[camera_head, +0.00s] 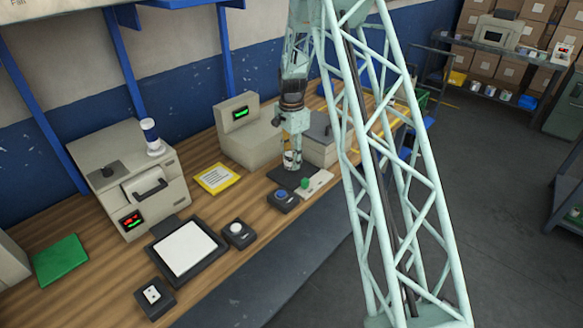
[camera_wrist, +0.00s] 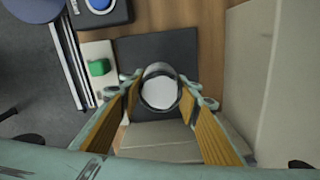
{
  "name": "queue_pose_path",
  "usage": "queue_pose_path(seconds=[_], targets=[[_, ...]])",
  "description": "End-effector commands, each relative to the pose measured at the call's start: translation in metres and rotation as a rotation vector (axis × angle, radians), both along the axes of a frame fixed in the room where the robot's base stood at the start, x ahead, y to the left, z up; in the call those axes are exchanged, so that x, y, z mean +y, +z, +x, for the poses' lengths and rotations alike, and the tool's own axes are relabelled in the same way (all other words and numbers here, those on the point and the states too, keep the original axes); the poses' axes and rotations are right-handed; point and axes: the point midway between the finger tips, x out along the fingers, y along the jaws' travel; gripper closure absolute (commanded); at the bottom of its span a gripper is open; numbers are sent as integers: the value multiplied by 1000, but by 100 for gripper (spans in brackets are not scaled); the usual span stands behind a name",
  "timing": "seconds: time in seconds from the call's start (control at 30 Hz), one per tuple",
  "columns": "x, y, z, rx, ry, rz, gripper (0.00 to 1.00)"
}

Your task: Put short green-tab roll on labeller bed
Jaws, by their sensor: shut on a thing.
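My gripper (camera_head: 291,150) points down over the bench, shut on a short roll (camera_head: 291,161) with a pale side. In the wrist view the roll (camera_wrist: 160,92) sits between the two fingers, showing a white round end with a grey rim. No green tab shows on it. Below it is a dark flat pad (camera_wrist: 150,48), which also shows in the head view (camera_head: 280,176) and looks like the labeller bed. The roll is upright over the pad; whether it touches the pad cannot be told.
A pale plate with a green block (camera_head: 304,183) and a blue-button box (camera_head: 283,201) adjoin the pad. A beige machine with a green display (camera_head: 240,115) stands behind. A yellow-framed card (camera_head: 215,179) lies between the machines.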

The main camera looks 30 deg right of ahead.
Motion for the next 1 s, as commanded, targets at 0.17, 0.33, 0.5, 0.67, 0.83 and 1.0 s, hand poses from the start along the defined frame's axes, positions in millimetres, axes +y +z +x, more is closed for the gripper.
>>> queue_pose_path(seconds=[0.17,0.33,0.5,0.67,0.83,1.0], targets=[[0,-13,-1,2,0,1,82],[0,-30,-1,1,0,1,82],[0,-37,0,0,0,0,82],[0,-37,0,0,0,0,82],[0,-38,0,0,0,0,82],[0,-40,0,1,0,0,66]])
